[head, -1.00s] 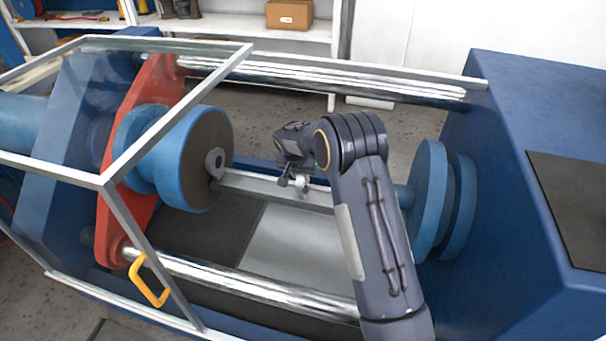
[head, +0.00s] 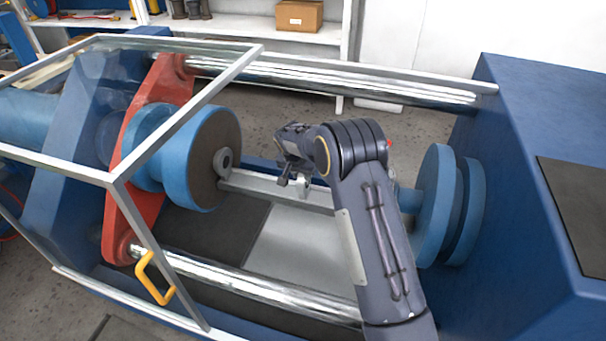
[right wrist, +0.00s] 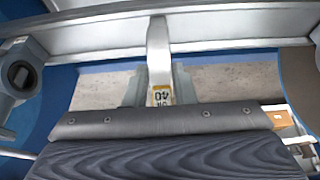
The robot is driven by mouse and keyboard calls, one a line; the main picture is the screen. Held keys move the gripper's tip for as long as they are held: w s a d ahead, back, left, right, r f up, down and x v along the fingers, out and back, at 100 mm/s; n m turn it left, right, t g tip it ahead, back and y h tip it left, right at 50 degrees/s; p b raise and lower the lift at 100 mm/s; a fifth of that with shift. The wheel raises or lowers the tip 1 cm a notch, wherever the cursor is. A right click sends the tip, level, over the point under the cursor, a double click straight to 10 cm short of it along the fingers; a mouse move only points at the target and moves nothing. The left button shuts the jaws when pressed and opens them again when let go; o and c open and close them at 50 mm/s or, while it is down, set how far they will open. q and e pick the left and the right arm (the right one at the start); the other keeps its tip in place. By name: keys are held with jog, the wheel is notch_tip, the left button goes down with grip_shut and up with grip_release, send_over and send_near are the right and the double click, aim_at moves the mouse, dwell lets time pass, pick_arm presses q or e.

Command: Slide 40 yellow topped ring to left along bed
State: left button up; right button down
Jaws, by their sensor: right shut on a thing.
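The 40 ring (right wrist: 162,95) shows in the right wrist view as a grey neck with a yellow label reading 40 upside down. Its neck runs up to the pale bed rail (right wrist: 230,28). My right gripper (right wrist: 157,84) has a jaw on each side of this neck and is shut on it. In the head view my right gripper (head: 290,175) is over the rail (head: 255,187), between the left blue flange (head: 180,170) and the right blue flange (head: 437,195). A small silver part shows beside it; my arm hides much of the rest. My left gripper is not in view.
A grey lug (head: 224,160) sits at the left flange's dark face. A clear guard with a yellow handle (head: 152,278) and chrome bars (head: 260,285) surround the bed.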

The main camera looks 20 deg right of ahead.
jog(key=shift+w+a, duration=1.35)
jog(key=shift+a, duration=0.25)
dwell(0.3)
jog(key=c, duration=1.1)
grip_release()
jog(key=shift+r, duration=0.1)
